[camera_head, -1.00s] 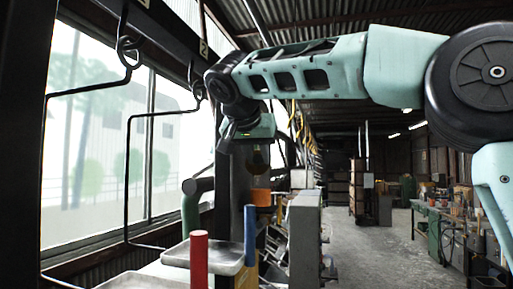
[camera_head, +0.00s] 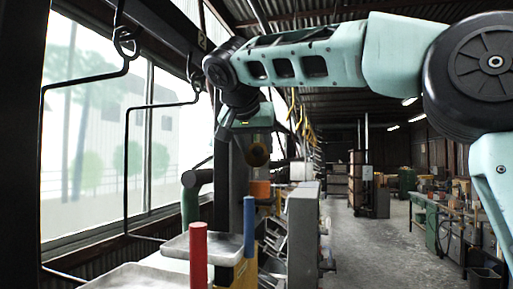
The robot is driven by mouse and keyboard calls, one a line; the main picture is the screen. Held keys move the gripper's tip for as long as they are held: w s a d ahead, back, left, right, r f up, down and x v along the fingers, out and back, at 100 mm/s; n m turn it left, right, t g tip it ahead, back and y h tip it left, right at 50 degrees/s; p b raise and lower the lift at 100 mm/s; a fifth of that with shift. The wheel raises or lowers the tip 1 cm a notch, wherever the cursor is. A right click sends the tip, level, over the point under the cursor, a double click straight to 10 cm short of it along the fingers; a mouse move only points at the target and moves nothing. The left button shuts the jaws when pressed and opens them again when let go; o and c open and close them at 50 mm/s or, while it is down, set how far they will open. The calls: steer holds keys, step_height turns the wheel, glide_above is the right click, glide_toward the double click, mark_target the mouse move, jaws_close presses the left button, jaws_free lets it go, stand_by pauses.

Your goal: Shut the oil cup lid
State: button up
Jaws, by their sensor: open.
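My gripper (camera_head: 246,128) is at the end of my teal arm, high in the middle of the head view and pointing down. Its fingertips are small and dark against the background.
A red post (camera_head: 198,255) and a blue post (camera_head: 249,228) stand in front, beside a grey metal tray (camera_head: 190,245). A grey cabinet (camera_head: 303,235) stands right of the posts. The aisle floor (camera_head: 370,250) is clear.

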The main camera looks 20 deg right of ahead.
steer(key=b+v, duration=0.1)
steer(key=v, duration=0.6)
steer(key=shift+f, duration=0.1)
steer(key=shift+c, duration=0.3)
